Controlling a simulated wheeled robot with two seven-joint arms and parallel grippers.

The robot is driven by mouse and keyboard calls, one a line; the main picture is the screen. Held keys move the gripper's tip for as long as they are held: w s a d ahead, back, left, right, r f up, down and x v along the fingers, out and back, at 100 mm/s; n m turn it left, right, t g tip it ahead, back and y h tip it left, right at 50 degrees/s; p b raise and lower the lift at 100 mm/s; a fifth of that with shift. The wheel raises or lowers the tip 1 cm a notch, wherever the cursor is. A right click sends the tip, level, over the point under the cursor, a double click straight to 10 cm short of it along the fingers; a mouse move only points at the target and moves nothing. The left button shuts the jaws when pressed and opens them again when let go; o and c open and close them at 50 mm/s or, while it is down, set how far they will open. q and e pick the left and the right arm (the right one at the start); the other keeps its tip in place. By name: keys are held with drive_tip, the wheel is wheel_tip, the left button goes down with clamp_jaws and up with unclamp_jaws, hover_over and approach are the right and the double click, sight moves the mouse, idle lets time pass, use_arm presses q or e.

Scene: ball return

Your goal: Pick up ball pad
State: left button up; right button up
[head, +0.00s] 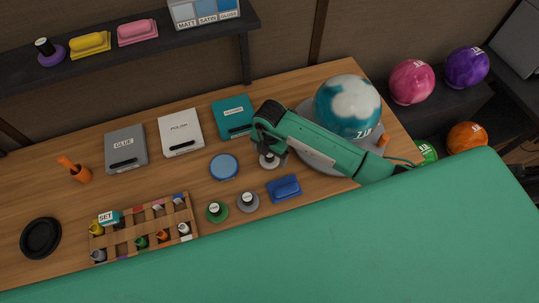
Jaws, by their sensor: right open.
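A small blue pad (285,189) with a raised grip lies on the wooden table. It looks like the pads on the shelf; I cannot tell for certain that it is the ball pad. My right gripper (270,150) is open, above the table and up-left of the blue pad, apart from it. It partly covers a small grey-based round item (269,160) below it. A large teal and white ball (347,106) rests on a grey round base (312,156), partly hidden by my right arm. My left gripper is not in view.
A round blue tin (224,167), green and grey round knobs (217,211) (248,202) and a wooden rack (143,230) stand nearby. Flat boxes (181,133) lie behind. A shelf (120,50) holds yellow (90,44) and pink (137,32) pads. Several balls (411,82) sit at right.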

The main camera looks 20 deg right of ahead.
drive_tip(key=shift+f, duration=0.75)
drive_tip(key=c, duration=1.1)
drive_tip(key=shift+o, duration=0.2)
drive_tip(key=shift+r, duration=0.1)
wheel_tip(320, 180, up, 20)
drive_tip(key=b, duration=0.2)
